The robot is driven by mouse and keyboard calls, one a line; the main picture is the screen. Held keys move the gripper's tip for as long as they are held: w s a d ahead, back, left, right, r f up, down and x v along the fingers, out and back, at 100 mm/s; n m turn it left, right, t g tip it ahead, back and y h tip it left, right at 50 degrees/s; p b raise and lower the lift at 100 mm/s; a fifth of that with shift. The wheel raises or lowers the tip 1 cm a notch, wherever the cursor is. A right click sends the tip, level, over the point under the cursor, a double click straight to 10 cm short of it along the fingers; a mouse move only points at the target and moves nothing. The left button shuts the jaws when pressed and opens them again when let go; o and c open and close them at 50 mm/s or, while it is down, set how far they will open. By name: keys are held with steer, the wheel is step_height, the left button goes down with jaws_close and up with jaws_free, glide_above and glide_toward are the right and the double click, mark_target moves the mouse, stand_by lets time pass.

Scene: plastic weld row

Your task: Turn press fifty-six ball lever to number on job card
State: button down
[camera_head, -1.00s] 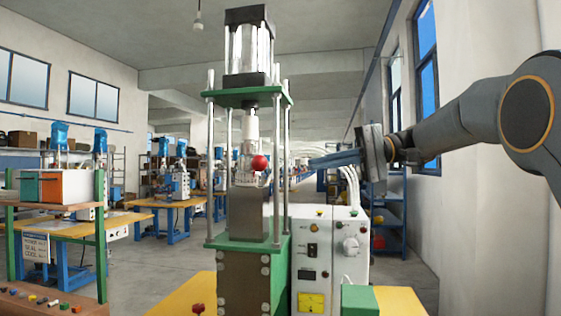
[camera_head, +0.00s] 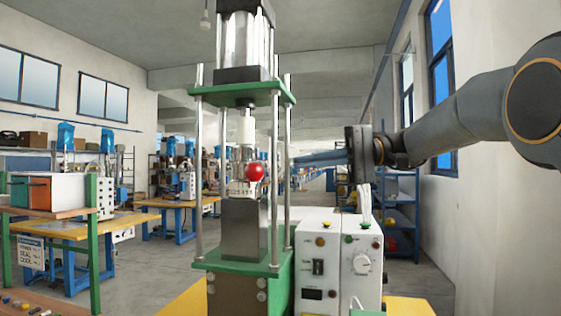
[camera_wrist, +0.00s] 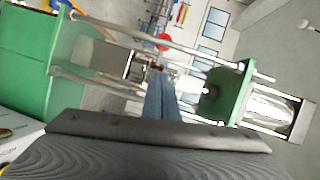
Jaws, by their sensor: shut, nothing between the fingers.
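The press (camera_head: 242,95) stands upright in the middle of the head view, with green plates and steel columns. Its red ball (camera_head: 255,172) sits at the front of the press between the columns, above the grey block. It also shows in the wrist view (camera_wrist: 164,42), beyond the fingertips. A job card (camera_head: 31,252) hangs on the green-legged stand at the left; its small writing is not clearly readable. My gripper (camera_head: 297,161) reaches in from the right with its blue fingers shut and empty, tips beside the right column. In the wrist view the shut fingers (camera_wrist: 158,70) point toward the ball.
A white control box (camera_head: 338,262) with a knob and buttons stands right of the press, below my gripper. White cables (camera_head: 366,205) rise from it near my wrist. The press columns (camera_head: 287,165) stand close to the fingertips. Blue shelving (camera_head: 400,215) stands behind.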

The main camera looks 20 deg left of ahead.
mark_target(249, 171)
steer(key=s+a+f+p, duration=0.1)
steer(key=s+a+p, duration=0.2)
steer(key=s+a, duration=0.1)
steer(key=shift+s+a+f, duration=0.2)
steer(key=shift+s, duration=0.6)
steer(key=shift+s+a, duration=0.1)
